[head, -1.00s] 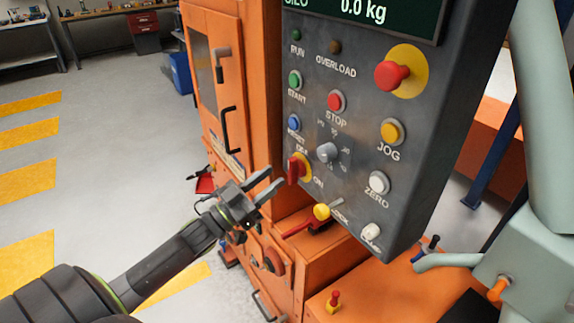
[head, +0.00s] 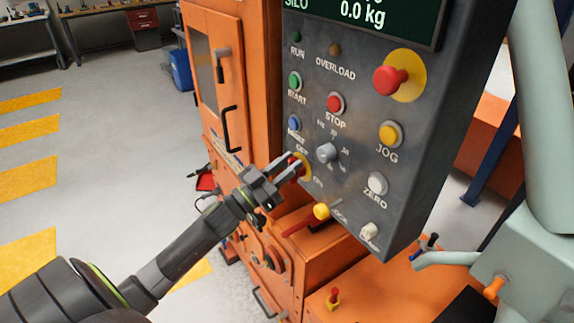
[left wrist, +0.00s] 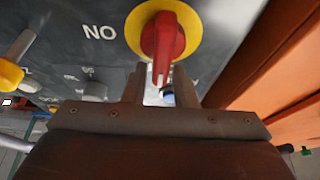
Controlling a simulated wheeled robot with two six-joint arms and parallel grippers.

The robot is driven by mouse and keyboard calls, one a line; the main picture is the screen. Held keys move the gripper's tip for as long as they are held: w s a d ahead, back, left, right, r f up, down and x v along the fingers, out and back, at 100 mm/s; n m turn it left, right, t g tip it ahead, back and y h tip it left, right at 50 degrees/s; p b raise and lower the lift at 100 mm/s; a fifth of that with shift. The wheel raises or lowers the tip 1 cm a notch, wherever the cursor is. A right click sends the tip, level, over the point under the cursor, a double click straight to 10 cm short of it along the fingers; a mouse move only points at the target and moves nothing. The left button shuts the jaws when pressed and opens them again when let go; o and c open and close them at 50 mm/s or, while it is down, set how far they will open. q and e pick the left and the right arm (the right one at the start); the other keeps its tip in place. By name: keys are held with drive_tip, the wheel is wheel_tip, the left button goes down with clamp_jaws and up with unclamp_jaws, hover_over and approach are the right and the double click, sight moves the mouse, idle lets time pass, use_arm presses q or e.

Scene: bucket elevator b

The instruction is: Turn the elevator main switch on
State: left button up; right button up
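The main switch is a red rotary handle on a yellow round plate (left wrist: 196,28), low on the left side of the grey control panel (head: 350,215). In the left wrist view the red handle (left wrist: 163,38) points toward my gripper, with an ON label upside down beside it. My left gripper (head: 291,162) is at the switch and partly covers it in the head view. In the left wrist view its fingers (left wrist: 160,88) are apart, with the handle's tip between or just beyond their ends. Whether they touch it I cannot tell. My right gripper is not in view.
The panel also carries a blue button (head: 294,123), a grey dial (head: 327,152) and a red emergency stop (head: 391,80). An orange cabinet (head: 225,75) stands behind. The floor at left is open.

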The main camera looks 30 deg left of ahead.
use_arm(q)
clamp_jaws()
